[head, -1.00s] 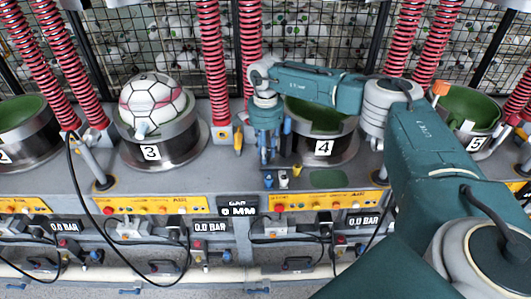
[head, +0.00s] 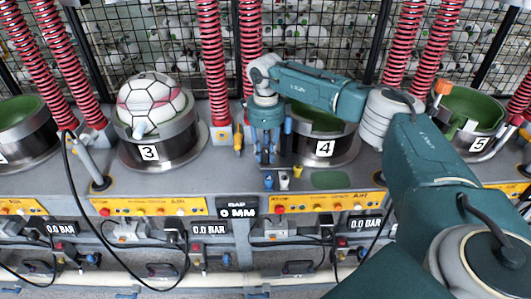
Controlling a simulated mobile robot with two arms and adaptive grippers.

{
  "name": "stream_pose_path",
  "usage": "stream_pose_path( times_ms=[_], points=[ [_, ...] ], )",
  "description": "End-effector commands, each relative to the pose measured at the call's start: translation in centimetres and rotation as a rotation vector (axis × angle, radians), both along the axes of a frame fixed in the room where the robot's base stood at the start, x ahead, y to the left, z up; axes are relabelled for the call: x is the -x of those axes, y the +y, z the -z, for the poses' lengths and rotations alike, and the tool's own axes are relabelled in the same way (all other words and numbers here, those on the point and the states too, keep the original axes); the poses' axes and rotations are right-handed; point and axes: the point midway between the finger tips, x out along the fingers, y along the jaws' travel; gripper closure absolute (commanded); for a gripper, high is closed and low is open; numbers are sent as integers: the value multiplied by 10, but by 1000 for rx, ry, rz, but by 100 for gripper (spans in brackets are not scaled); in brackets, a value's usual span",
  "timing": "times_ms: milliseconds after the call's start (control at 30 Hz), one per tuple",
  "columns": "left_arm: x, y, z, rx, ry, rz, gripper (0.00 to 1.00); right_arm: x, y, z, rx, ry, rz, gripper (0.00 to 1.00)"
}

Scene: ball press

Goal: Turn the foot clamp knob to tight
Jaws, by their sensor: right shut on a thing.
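My right gripper (head: 271,150) points down at the bench just left of the pot marked 4 (head: 325,150). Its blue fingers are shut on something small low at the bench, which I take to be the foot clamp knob. The fingers and wrist hide the knob, so its setting cannot be read. My right arm reaches in from the lower right and covers part of pot 4. My left gripper is not in view.
A white and pink ball (head: 151,101) sits in pot 3 (head: 158,150). Small blue, white and yellow pieces (head: 284,181) stand in front of my gripper. Red springs (head: 212,70) rise behind. A black cable (head: 72,200) loops at left.

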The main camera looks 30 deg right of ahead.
Motion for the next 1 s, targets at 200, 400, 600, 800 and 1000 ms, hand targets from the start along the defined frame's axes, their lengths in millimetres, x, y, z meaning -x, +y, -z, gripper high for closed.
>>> stream_pose_path(
  times_ms=[200,400,600,800,1000],
  points=[
    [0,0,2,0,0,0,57,-1,-2,-1,2,-5,165,100],
    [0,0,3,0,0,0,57,-1,-2,-2,2,-5,269,100],
    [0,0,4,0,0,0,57,-1,-2,-2,2,-6,326,100],
    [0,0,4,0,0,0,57,-1,-2,-2,3,-5,346,100],
    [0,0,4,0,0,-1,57,-1,-2,-2,3,-4,347,100]
  ],
)
